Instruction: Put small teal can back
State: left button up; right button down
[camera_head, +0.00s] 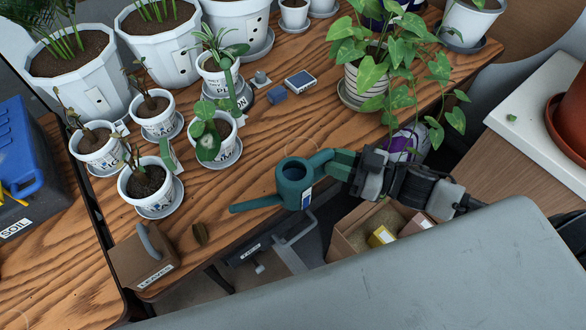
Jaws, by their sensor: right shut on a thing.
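The small teal can (294,185) is a watering can with its long spout pointing left and its handle on the right. It shows over the front edge of the wooden table; I cannot tell whether it touches the table. My right gripper (342,164) comes in from the right and is shut on the can's handle. The can looks roughly upright, with its dark opening facing up. My left gripper is not in view.
Potted plants on saucers crowd the wooden table (275,130), with a leafy vine (395,60) at the back right. A box labelled LEAVES (143,262) stands at the front left. A cardboard box (365,240) is below the edge. Bare tabletop lies behind the can.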

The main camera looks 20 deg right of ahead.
jog(key=w+a+f, duration=0.1)
jog(key=w, duration=0.1)
jog(key=w+a+f, duration=0.2)
jog(key=w, duration=0.1)
jog(key=w+a+f, duration=0.1)
jog(key=w+f, duration=0.1)
jog(key=w, duration=0.1)
jog(key=shift+a+f, duration=0.2)
jog(key=shift+a, duration=0.15)
jog(key=shift+w+f, duration=0.15)
jog(key=shift+f, duration=0.05)
jog(key=shift+f+b, duration=0.3)
jog(key=shift+f, duration=1.65)
